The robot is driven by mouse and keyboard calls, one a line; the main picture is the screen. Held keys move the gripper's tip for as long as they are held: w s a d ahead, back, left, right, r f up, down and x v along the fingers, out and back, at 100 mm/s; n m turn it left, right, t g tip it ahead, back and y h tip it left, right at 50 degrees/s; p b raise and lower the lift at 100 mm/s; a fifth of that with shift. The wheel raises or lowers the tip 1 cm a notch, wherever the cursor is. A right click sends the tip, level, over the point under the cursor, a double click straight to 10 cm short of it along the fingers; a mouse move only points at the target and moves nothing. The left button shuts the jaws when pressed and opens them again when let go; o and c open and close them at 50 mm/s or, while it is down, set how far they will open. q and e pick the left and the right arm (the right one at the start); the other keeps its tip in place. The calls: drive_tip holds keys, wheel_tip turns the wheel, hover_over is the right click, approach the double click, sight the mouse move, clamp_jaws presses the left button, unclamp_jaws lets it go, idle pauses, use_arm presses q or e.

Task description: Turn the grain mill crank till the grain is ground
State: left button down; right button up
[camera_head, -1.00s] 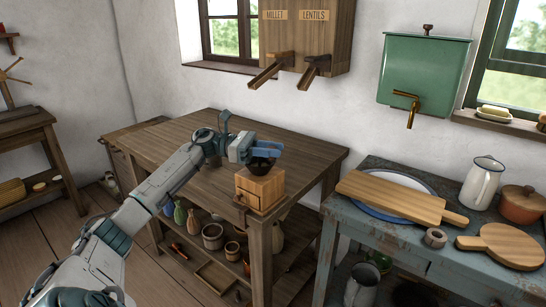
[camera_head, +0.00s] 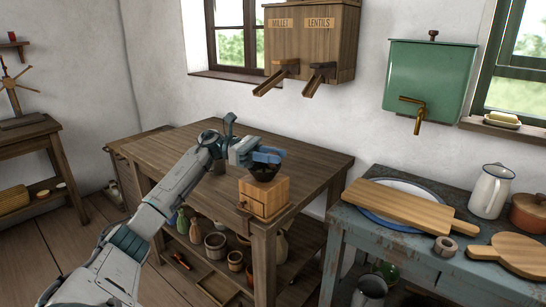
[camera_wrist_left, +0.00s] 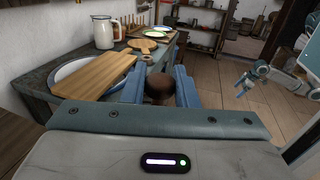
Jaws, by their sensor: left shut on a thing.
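The grain mill (camera_head: 264,196) is a light wooden box with a small drawer knob and a dark bowl-like top, standing at the near right corner of the brown wooden table. My left gripper (camera_head: 268,157) is over its top, with blue fingers shut on the crank knob. In the left wrist view, the round brown knob (camera_wrist_left: 159,89) sits between the two blue fingers. The crank arm and the grain are hidden. My right gripper is not clearly seen in the head view; an arm of mine with a gripper (camera_wrist_left: 254,73) shows at the right of the left wrist view, too small to judge.
The brown table (camera_head: 175,145) is mostly bare, with jars and pots on its lower shelf. A blue worn table (camera_head: 400,245) stands to the right with a cutting board (camera_head: 410,201), a round board (camera_head: 510,253) and a white jug (camera_head: 491,190). Wooden chutes (camera_head: 277,78) hang above.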

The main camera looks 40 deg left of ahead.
use_arm(q)
drive_tip(key=c, duration=1.2)
unclamp_jaws()
drive_tip(key=shift+s, duration=0.1)
drive_tip(key=shift+a, duration=0.25)
drive_tip(key=v, duration=0.2)
drive_tip(key=shift+s+a+f+b, duration=0.1)
drive_tip(key=shift+s+a+b, duration=0.05)
drive_tip(key=shift+a+b, duration=0.2)
drive_tip(key=b+v, duration=0.1)
drive_tip(key=v, duration=0.6)
drive_tip(key=shift+s+a, duration=0.2)
drive_tip(key=shift+a, duration=0.1)
use_arm(e)
drive_tip(key=shift+w+a+r+t+y, duration=0.15)
drive_tip(key=shift+a+r+t+y, duration=0.15)
drive_tip(key=shift+a+r+t, duration=0.3)
drive_tip(key=shift+a+f, duration=0.1)
